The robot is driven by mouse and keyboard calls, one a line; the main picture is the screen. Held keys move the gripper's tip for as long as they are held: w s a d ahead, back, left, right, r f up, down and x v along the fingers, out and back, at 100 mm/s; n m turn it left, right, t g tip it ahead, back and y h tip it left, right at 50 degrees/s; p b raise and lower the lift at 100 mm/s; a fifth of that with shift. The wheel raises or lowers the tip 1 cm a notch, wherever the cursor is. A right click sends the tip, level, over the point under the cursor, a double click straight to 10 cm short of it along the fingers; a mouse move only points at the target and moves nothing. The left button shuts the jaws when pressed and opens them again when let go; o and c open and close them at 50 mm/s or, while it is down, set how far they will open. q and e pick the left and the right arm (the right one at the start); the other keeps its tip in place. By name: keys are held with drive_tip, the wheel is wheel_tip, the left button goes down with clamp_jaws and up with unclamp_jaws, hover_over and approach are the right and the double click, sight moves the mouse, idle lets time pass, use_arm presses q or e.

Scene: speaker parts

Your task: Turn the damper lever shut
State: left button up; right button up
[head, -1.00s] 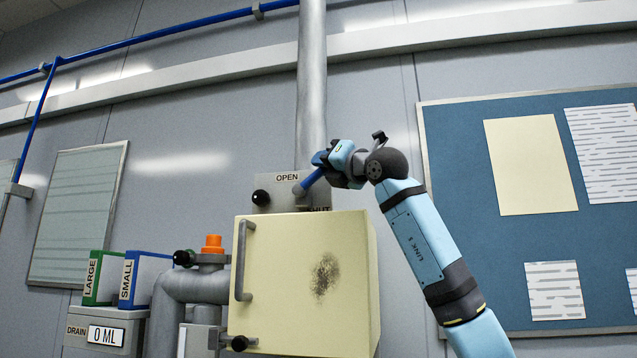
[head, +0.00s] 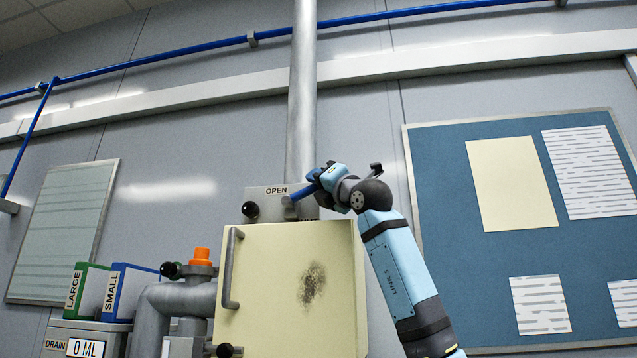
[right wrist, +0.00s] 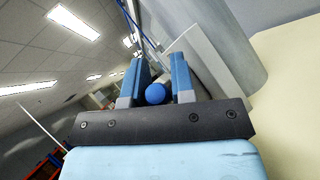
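The damper plate (head: 265,192), marked OPEN, is on the wall at the foot of the grey pipe. The blue damper lever (head: 301,193) sticks out from its right part. My right gripper (head: 316,182) is at the lever, its arm coming in from the lower right. The SHUT marking is not readable now. My left gripper is out of view.
A cream cabinet (head: 285,285) with a grey handle stands just below the plate. A black knob (head: 250,209) is at the plate's left. The grey pipe (head: 302,100) rises behind. A blue notice board (head: 440,190) is at right; grey piping (head: 165,300) is at left.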

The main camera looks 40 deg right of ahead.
drive_tip(key=o, duration=0.3)
use_arm(q)
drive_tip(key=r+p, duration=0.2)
drive_tip(key=p, duration=0.1)
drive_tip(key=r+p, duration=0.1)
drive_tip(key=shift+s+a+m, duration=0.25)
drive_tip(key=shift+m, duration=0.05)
use_arm(e)
wheel_tip(320, 180, up, 20)
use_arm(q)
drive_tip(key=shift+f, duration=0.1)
